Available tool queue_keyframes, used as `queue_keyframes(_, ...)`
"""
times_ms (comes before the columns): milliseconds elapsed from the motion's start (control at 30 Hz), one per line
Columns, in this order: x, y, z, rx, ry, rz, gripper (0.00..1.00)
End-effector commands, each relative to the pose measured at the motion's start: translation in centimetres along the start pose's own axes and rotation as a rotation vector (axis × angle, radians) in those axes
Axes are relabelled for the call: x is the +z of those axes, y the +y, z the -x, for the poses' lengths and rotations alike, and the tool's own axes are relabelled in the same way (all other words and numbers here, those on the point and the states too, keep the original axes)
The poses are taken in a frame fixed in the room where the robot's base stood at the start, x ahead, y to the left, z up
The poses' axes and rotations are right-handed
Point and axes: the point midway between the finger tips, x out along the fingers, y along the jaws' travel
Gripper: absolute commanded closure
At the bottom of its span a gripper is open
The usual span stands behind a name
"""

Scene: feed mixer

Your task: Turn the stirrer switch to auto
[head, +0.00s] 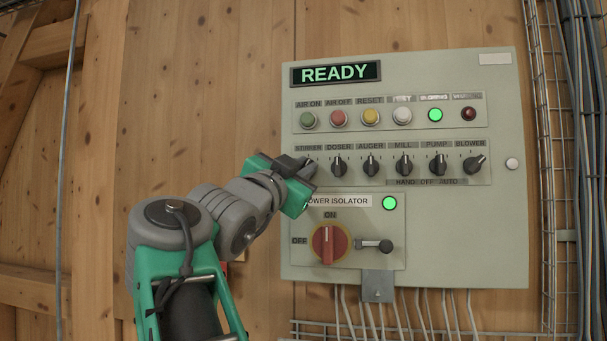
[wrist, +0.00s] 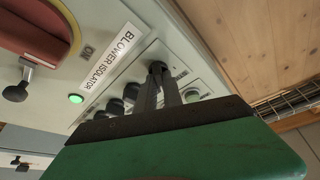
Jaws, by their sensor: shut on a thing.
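The control panel (head: 508,240) hangs on a wooden wall. The stirrer switch is the leftmost black knob in the row of rotary switches, under the label STIRRER (head: 308,148). My gripper (head: 308,168) reaches it from the lower left and is shut on its knob. In the wrist view the two dark fingers of my gripper (wrist: 160,92) close around the knob (wrist: 157,68). The fingers cover most of the knob, so I cannot tell which way its pointer faces. A HAND OFF AUTO legend (head: 427,182) is printed below the row.
The doser knob (head: 339,167) is close on the right, with several more knobs beyond it. Push buttons sit above, under a READY display (head: 335,73). The red blower isolator (head: 328,244) and a small black handle (head: 375,246) are below. Cable trays run on the right.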

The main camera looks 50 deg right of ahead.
Motion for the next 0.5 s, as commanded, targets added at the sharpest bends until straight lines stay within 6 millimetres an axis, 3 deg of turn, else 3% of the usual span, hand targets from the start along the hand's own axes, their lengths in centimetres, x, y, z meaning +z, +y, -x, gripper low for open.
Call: queue_keyframes(500,-0.08,-0.1,-0.03,0.091,0.001,-0.22,1.0)
